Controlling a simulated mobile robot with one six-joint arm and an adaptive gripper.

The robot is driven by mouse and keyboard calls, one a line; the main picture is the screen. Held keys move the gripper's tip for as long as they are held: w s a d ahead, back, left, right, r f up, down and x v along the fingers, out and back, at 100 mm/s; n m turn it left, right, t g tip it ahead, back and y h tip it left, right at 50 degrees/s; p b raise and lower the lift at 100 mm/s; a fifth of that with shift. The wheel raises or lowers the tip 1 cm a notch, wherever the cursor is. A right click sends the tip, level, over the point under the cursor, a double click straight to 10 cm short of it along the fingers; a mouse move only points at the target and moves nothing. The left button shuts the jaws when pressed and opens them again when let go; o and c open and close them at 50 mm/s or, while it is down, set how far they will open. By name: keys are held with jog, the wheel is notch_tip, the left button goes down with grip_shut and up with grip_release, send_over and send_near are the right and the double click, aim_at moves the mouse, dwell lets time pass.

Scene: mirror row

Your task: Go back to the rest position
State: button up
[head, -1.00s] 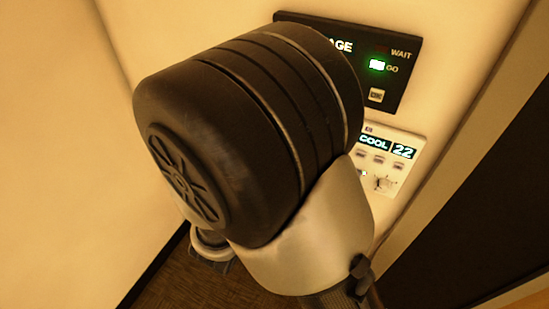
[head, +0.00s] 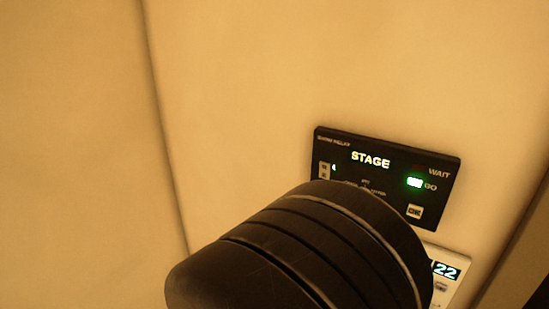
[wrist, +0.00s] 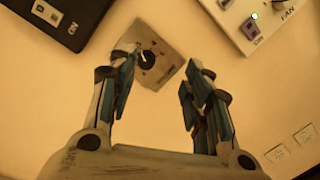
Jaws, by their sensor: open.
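My gripper (wrist: 155,92) shows in the wrist view with its two fingers spread apart and nothing between them. It faces the wall, and a small square plate with a dark round knob (wrist: 148,60) appears beyond the fingertips. In the head view my own dark arm joint fills the lower middle and hides what lies behind it. The gripper itself does not show in the head view.
A black STAGE panel (head: 340,145) with a lit green GO light is on the wall. A white panel reading 22 (head: 446,271) is below it, partly hidden. In the wrist view, panel corners (wrist: 62,18) (wrist: 255,20) and two small plates (wrist: 305,134) surround the knob.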

jog(key=s+d+m+g, duration=0.9)
jog(key=s+d+g, duration=0.2)
jog(key=s+d, duration=0.25)
jog(key=s+a+f+m+g+y, duration=0.1)
jog(key=s+a+f+m+y, duration=0.1)
jog(key=s+a+m+y, duration=0.4)
jog(key=a+r+t+y, duration=0.1)
jog(key=y, duration=0.1)
jog(key=w+a+r+t+y, duration=0.1)
jog(key=r, duration=0.1)
jog(key=w+a+r+t+y, duration=0.1)
jog(key=y, duration=0.1)
jog(key=shift+r+y, duration=0.15)
jog(key=shift+y, duration=0.15)
